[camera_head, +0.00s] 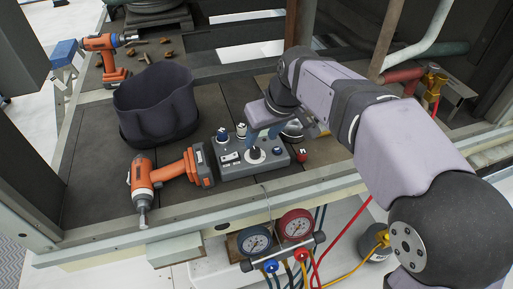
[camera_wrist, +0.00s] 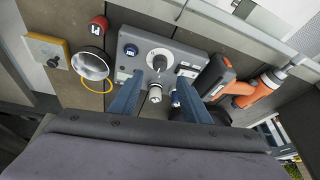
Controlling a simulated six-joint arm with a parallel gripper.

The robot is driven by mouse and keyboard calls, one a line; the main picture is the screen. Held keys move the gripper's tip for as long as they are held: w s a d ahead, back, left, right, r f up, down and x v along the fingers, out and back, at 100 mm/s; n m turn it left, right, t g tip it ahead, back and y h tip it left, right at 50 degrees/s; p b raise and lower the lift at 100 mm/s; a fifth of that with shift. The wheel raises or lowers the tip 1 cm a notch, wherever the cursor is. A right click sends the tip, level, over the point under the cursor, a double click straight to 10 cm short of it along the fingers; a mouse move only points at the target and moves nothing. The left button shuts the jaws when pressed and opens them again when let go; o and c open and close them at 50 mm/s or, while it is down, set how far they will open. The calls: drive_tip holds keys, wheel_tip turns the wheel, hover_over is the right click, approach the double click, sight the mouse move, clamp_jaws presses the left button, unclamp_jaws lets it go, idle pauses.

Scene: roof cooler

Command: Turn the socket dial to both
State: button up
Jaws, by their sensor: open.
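A grey control box (camera_head: 232,172) sits on the dark deck. Its largest dial, a dark knob on a pale round plate (camera_head: 254,154), is near the front edge; it also shows in the wrist view (camera_wrist: 160,60). A pale knob (camera_wrist: 155,94) and a blue-topped knob (camera_head: 222,135) stand toward the back, and a blue button (camera_wrist: 130,50) is at one side. The labels are too small to read, so I cannot tell which is the socket dial or its setting. My gripper (camera_wrist: 168,82) is open above the box, its blue fingers either side of the dial area, holding nothing.
An orange drill (camera_head: 172,172) lies close left of the box, with a dark bag (camera_head: 155,103) behind. A metal cup (camera_wrist: 90,64) and a red cap (camera_wrist: 98,25) are on the other side. Pressure gauges (camera_head: 296,226) hang below the front ledge.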

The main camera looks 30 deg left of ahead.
sight(255, 149)
drive_tip(key=shift+p+x, duration=0.45)
drive_tip(key=shift+x, duration=3.05)
drive_tip(key=shift+c, duration=0.6)
drive_tip(key=c, duration=0.9)
